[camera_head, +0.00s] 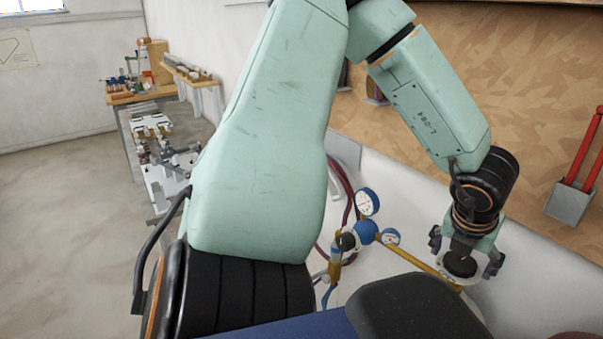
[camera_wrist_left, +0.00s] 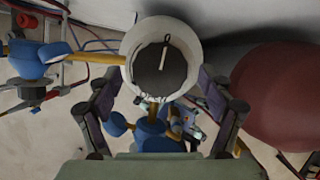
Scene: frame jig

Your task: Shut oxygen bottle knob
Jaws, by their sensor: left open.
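The oxygen bottle knob (camera_head: 460,266) is a dark round disc inside a pale ring at the bottle top, at the lower right of the head view. In the left wrist view the knob (camera_wrist_left: 158,70) shows its dark face with a pale bar mark on it, ringed by a white collar. My left gripper (camera_head: 465,254) points down over the knob with its fingers spread on both sides. In the left wrist view the open fingers of this gripper (camera_wrist_left: 162,98) flank the collar; whether they touch it I cannot tell. My right gripper is not in view.
A regulator with blue-rimmed gauges (camera_head: 367,201) and a brass pipe (camera_head: 412,260) stands left of the knob, with a red hose (camera_head: 348,190) behind. A rounded red object (camera_wrist_left: 278,95) lies close right in the wrist view. A workbench (camera_head: 140,97) stands far left.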

